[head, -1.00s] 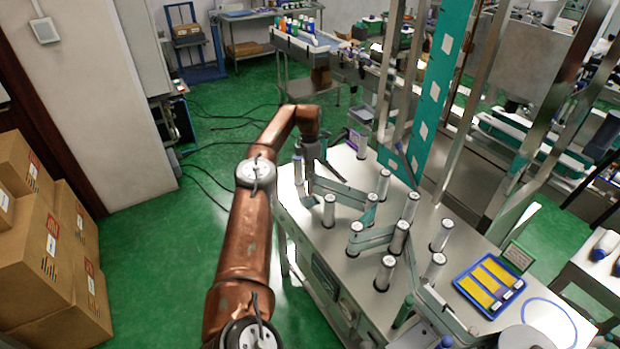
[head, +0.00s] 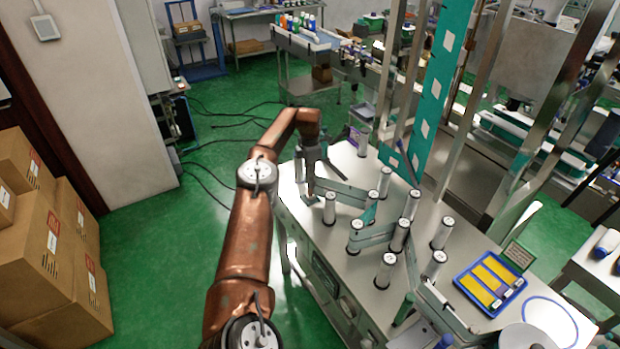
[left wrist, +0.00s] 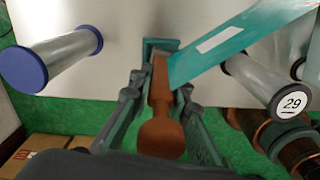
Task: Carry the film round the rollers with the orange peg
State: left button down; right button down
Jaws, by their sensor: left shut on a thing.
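My left gripper (head: 312,196) is low over the left part of the metal machine table. In the left wrist view its two fingers (left wrist: 158,100) are closed around the orange peg (left wrist: 160,135). The teal film (left wrist: 225,42) runs from beside the peg's far end up to the right. In the head view the film (head: 345,192) stretches from the gripper toward the upright rollers. A roller with a blue end (left wrist: 55,58) is left of the gripper in the wrist view, and roller 29 (left wrist: 262,85) is to the right. The peg is hidden in the head view. My right gripper is not in view.
Several upright rollers (head: 398,236) stand close together on the table (head: 345,275). A tall teal film strip (head: 436,95) and metal posts rise behind them. A blue tray (head: 490,284) is at the right. Cardboard boxes (head: 50,245) stand at the far left, with green floor between.

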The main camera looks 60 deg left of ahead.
pick_arm(q)
jog(key=shift+f, duration=0.3)
jog(key=shift+f, duration=0.2)
dwell(0.3)
jog(key=c, duration=1.7)
grip_release()
jog(key=shift+c, duration=0.2)
jog(key=shift+o, duration=0.6)
jog(key=o, duration=1.6)
jog(key=shift+r+p, duration=1.85)
jog(key=shift+r, duration=2.15)
